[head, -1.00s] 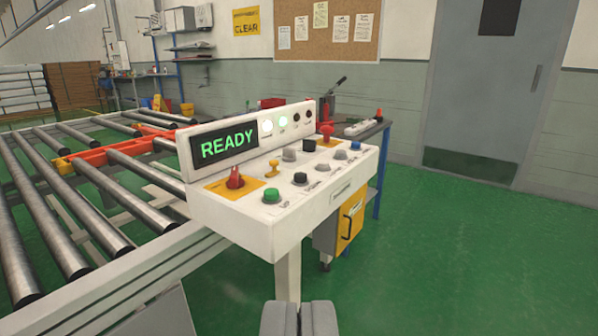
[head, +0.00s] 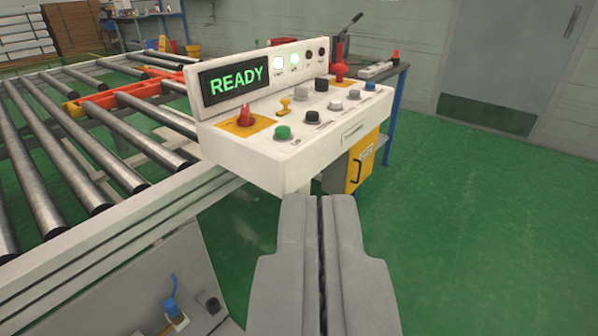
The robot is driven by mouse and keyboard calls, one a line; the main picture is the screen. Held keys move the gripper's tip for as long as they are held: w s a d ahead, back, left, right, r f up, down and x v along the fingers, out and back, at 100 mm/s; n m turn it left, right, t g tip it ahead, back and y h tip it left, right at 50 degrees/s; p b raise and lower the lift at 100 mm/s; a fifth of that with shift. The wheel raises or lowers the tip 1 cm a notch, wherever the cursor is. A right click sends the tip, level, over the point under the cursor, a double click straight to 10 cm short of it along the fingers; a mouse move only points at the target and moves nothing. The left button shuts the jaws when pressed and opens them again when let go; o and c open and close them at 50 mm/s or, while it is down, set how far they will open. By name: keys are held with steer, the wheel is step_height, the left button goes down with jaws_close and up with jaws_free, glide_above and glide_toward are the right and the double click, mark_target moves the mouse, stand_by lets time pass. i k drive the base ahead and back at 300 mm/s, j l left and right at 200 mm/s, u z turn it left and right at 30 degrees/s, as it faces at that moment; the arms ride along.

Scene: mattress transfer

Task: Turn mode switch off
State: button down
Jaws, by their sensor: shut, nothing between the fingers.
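The white control console (head: 260,160) stands in the middle of the view, with a display (head: 236,80) reading READY in green. A small yellow switch (head: 285,105), a green button (head: 283,132), several black and grey buttons and a red mushroom button (head: 339,72) share the panel. My gripper (head: 321,200) is shut and empty, in front of and below the console's front face, apart from the knob.
A roller conveyor (head: 80,150) runs along the left, with orange parts (head: 110,98) across it. Green floor (head: 480,220) is clear on the right.

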mark_target(300, 92)
steer(key=i+j, duration=0.15)
steer(key=i, duration=0.35)
steer(key=i+j, duration=0.15)
steer(key=i, duration=0.3)
steer(key=l+z, duration=0.05)
